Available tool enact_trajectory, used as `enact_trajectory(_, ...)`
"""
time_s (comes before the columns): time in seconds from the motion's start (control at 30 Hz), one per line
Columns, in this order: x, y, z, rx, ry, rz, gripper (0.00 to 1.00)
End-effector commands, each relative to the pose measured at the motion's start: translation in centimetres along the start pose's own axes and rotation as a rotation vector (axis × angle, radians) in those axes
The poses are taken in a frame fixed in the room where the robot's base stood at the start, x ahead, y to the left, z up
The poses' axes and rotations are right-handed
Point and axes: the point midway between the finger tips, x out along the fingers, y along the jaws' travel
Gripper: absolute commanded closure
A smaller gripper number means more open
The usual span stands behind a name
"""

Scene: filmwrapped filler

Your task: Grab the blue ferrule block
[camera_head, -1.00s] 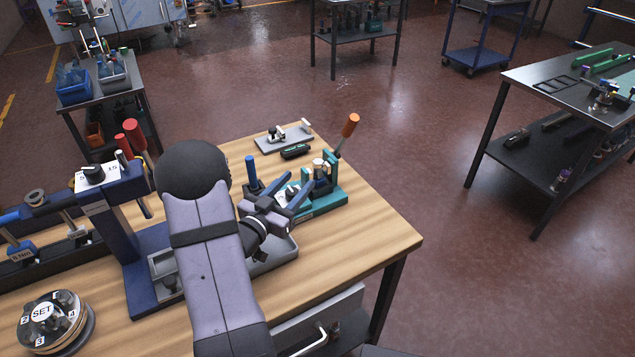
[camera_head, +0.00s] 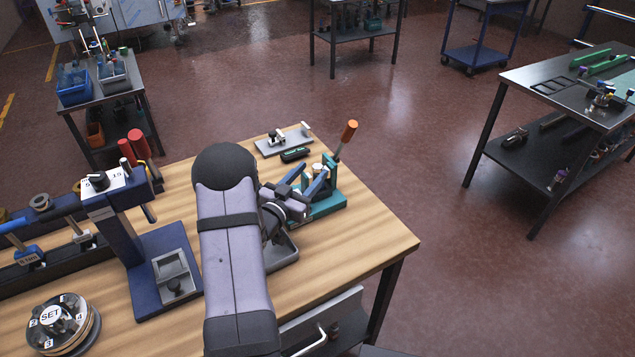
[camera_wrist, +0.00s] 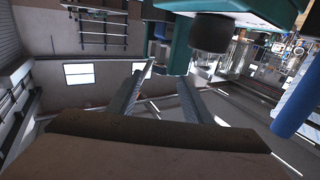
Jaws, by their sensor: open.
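I cannot pick out the blue ferrule block with certainty; it may be hidden behind my arm. My gripper (camera_head: 308,178) is open at the teal fixture (camera_head: 328,203), its two blue-grey fingers pointing toward the fixture's uprights. In the wrist view my fingers (camera_wrist: 162,76) have empty space between them, with nothing gripped. Part of the teal fixture hangs across the top of that view, with a dark round knob (camera_wrist: 210,34) beyond the right finger. A blue cylinder (camera_wrist: 297,100) stands at the right edge, clear of the fingers.
An orange-handled lever (camera_head: 349,132) rises at the fixture's right. A grey plate (camera_head: 284,140) and a dark green-marked case (camera_head: 294,154) lie behind it. A dark blue press stand (camera_head: 165,258) and a round SET dial (camera_head: 62,322) are at left. The bench's right front is bare.

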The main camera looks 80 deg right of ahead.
Motion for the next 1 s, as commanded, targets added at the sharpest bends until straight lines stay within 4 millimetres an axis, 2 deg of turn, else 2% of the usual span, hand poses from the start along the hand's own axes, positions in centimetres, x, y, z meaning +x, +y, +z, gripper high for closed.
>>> enact_trajectory(0.5, 4.7, -0.1, 0.1, 0.001, 0.000, 0.001, 0.55)
enact_trajectory(0.83, 5.1, -0.2, 0.3, 0.000, 0.000, 0.000, 0.55)
enact_trajectory(1.0, 5.1, -0.2, 0.3, 0.000, 0.000, 0.000, 0.95)
